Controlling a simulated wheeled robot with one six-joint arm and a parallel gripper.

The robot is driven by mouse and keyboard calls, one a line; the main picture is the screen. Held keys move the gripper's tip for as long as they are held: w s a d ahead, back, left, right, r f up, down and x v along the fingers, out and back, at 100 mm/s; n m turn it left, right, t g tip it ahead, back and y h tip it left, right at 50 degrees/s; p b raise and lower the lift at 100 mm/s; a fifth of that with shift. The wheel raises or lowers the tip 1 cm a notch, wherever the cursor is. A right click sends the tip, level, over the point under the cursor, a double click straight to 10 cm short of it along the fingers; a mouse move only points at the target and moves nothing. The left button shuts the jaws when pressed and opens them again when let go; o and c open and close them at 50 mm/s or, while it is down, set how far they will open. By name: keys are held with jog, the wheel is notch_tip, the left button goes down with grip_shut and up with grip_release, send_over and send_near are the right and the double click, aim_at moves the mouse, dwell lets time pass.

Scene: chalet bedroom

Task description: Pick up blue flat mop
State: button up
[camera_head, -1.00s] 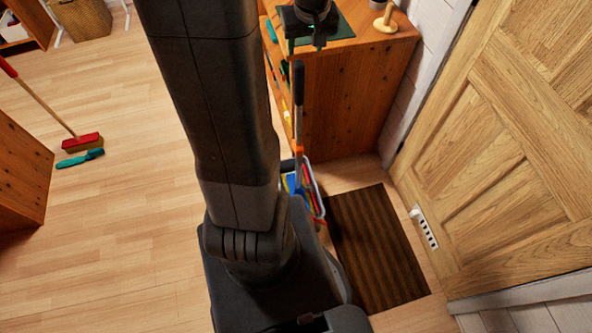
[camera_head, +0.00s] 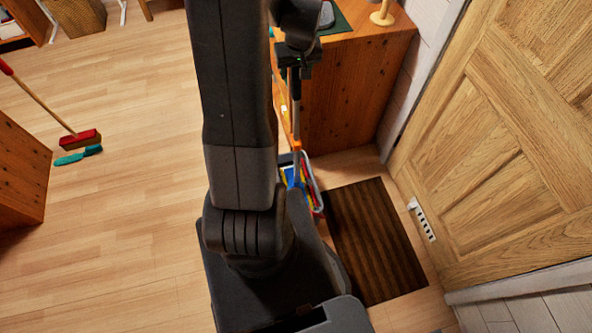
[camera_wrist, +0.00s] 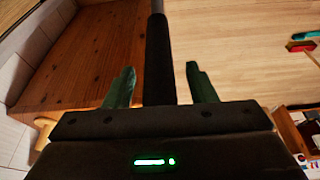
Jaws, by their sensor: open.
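The mop (camera_head: 296,120) stands upright in front of the wooden cabinet, with a dark upper handle and an orange collar lower down. Its lower end goes into a bucket (camera_head: 313,187) holding several coloured things, where a blue part shows; the mop head is not clear. My gripper (camera_head: 294,66) is at the top of the handle. In the wrist view the black handle (camera_wrist: 160,50) passes between the two green fingers of my gripper (camera_wrist: 160,82), with gaps on both sides. The fingers are open and apart from the handle.
The wooden cabinet (camera_head: 345,95) stands right behind the handle. A dark striped mat (camera_head: 380,240) lies beside the bucket, near a wooden door (camera_head: 500,150) and a power strip (camera_head: 422,220). A red broom (camera_head: 82,138) and a teal brush (camera_head: 78,156) lie on open floor at left.

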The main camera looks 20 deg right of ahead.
jog(key=shift+w+f, duration=0.1)
jog(key=shift+f, duration=0.2)
jog(key=c, duration=1.1)
grip_shut()
jog(key=shift+r, duration=0.15)
